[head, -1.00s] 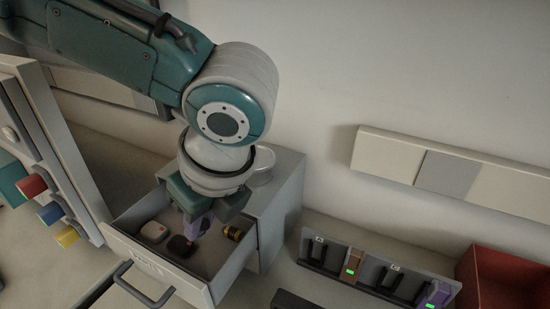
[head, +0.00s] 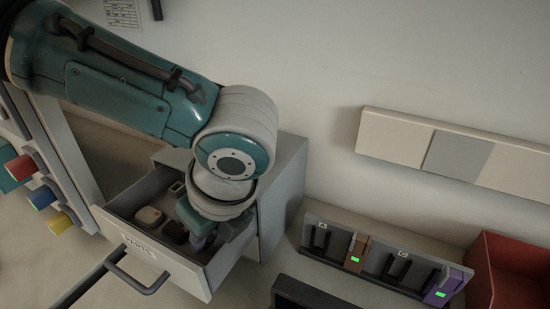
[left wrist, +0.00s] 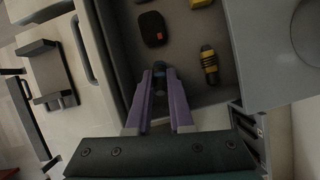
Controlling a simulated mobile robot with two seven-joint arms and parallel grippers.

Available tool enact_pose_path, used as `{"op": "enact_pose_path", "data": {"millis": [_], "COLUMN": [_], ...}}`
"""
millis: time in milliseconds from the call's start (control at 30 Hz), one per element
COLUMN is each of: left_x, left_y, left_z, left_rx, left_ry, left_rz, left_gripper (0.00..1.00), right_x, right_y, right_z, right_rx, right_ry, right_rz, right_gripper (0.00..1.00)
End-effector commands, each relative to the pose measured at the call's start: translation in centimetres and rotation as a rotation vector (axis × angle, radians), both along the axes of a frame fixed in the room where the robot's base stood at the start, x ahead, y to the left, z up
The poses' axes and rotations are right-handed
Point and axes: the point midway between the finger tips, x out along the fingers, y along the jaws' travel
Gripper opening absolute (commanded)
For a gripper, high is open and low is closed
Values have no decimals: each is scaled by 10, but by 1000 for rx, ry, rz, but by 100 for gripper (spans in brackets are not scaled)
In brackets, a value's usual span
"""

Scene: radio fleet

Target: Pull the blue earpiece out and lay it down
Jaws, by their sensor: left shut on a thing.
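My left gripper (head: 203,243) points down into the open grey drawer (head: 180,270); its purple fingers also show in the left wrist view (left wrist: 159,85). They are closed on a small dark-blue piece, which I take for the blue earpiece (left wrist: 158,68), seen between the fingertips. Most of it is hidden, and in the head view my wrist covers it. Beside it in the drawer lie a beige piece (head: 149,216) and a dark piece with a red mark (left wrist: 152,28). A yellow-and-black cylinder (left wrist: 209,66) lies right of the fingers. My right gripper is not in view.
The drawer has a dark handle (head: 140,281) in front and a grey cabinet (head: 284,190) behind. A charging rack (head: 330,258) with a brown and a purple radio stands right. A red bin (head: 510,280) is at the far right. Coloured knobs (head: 42,197) stick out at left.

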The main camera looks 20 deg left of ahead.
Motion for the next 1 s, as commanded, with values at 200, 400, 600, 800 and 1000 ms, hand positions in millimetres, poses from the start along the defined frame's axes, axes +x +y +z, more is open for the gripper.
{"op": "enact_pose_path", "data": {"millis": [200, 400, 600, 800, 1000], "left_x": [0, 0, 0, 0, -1], "left_y": [0, 0, 0, 0, -8], "left_z": [0, 0, 0, 0, 19], "left_rx": [0, 0, 0, 0, -3], "left_ry": [-1, 0, -1, -1, -2], "left_rz": [0, 0, 0, 0, -1], "left_gripper": [0, 35, 55, 55, 55], "right_x": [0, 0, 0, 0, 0], "right_y": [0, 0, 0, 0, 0], "right_z": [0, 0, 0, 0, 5], "right_rx": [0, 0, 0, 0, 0], "right_ry": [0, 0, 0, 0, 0], "right_rz": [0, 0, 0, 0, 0], "right_gripper": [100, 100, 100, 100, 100]}}
